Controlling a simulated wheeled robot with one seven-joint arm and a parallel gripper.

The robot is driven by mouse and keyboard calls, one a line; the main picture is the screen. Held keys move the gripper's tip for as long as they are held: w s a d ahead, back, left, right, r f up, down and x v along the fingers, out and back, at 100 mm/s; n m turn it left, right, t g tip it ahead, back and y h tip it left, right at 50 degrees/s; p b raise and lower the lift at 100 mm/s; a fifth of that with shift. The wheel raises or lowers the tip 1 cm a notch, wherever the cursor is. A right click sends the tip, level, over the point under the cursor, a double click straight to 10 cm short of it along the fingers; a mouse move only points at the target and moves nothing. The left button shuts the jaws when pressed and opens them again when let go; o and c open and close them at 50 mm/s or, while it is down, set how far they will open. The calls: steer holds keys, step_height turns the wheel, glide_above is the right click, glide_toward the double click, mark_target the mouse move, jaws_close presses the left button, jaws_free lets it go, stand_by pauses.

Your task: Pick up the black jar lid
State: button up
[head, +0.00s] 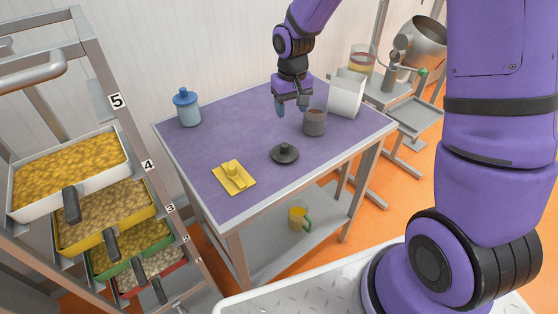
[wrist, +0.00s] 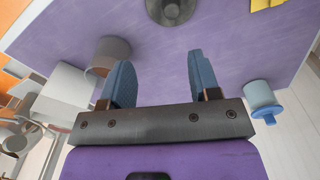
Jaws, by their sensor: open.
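The black jar lid (head: 285,153) lies flat on the purple tabletop, knob up, near the front of the table in the head view. It also shows at the top edge of the wrist view (wrist: 172,10), partly cut off. My gripper (head: 293,108) is above the table, farther back than the lid and apart from it. In the wrist view its two blue fingers (wrist: 155,80) are spread with nothing between them. A dark grey open jar (head: 314,123) stands just right of my gripper; it shows at the left in the wrist view (wrist: 109,55).
On the purple table (head: 225,134) stand a blue lidded jar (head: 187,108) at left, a yellow cloth or plate with a yellow item (head: 233,177) at front left, and a white container (head: 346,93) at back right. A tray rack (head: 125,118) stands left. Tabletop around the lid is clear.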

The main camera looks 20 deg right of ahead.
mark_target(285, 144)
steer(key=f, duration=0.1)
steer(key=a+f, duration=0.1)
steer(key=f, duration=0.1)
steer(key=shift+a+f, duration=0.2)
steer(key=shift+a, duration=0.15)
step_height(285, 144, down, 10)
steer(key=shift+w+f, duration=0.1)
steer(key=shift+f, duration=0.15)
steer(key=c, duration=1)
steer(key=shift+r, duration=0.15)
